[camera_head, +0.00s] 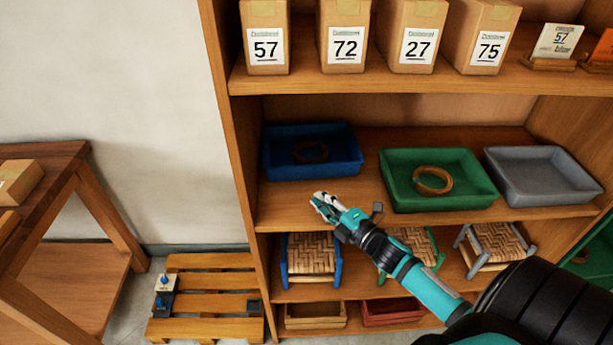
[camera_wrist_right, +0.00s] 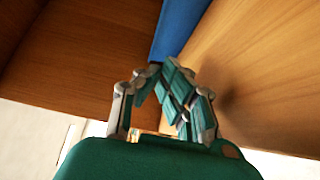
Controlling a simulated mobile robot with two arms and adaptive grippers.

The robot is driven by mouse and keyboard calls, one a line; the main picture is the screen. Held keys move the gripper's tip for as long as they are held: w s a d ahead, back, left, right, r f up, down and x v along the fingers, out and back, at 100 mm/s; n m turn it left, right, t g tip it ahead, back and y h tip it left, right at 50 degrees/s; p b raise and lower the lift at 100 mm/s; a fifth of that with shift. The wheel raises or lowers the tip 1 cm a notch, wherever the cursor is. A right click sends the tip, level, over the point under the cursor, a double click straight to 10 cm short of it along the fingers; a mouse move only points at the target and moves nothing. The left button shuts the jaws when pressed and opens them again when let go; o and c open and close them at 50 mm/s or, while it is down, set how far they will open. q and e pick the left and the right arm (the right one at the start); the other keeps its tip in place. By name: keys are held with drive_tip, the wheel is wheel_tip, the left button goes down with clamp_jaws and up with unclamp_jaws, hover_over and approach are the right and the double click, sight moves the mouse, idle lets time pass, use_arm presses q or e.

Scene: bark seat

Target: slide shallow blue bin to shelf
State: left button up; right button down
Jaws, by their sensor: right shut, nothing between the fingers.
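The shallow blue bin (camera_head: 330,172) stands on the middle shelf (camera_head: 335,205) at its left end, with a brown ring (camera_head: 311,152) lying inside. Its blue wall (camera_wrist_right: 180,25) also shows at the top of the right wrist view. My right gripper (camera_head: 318,202) is shut and empty, just in front of the blue bin, near the shelf's front edge. In the right wrist view the gripper's fingertips (camera_wrist_right: 172,80) meet below the blue wall. I cannot tell whether they touch it. My left gripper is not in view.
A green bin (camera_head: 395,200) with a brown ring (camera_head: 433,180) and a grey bin (camera_head: 540,178) stand to the right. Numbered boxes (camera_head: 345,75) stand above. Woven stools (camera_head: 312,255) stand below. A pallet (camera_head: 205,308) and wooden table (camera_head: 60,160) are at the left.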

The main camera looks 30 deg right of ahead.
drive_tip(key=p, duration=0.1)
approach(298, 170)
drive_tip(key=w+a, duration=0.3)
drive_tip(key=shift+r, duration=0.2)
drive_tip(key=shift+w+d+f+p, duration=0.1)
drive_tip(key=shift+w+d+p, duration=0.2)
drive_tip(key=shift+w+d, duration=0.5)
drive_tip(key=shift+w+d+f, duration=0.1)
drive_tip(key=shift+w+d, duration=0.25)
drive_tip(key=shift+w, duration=0.1)
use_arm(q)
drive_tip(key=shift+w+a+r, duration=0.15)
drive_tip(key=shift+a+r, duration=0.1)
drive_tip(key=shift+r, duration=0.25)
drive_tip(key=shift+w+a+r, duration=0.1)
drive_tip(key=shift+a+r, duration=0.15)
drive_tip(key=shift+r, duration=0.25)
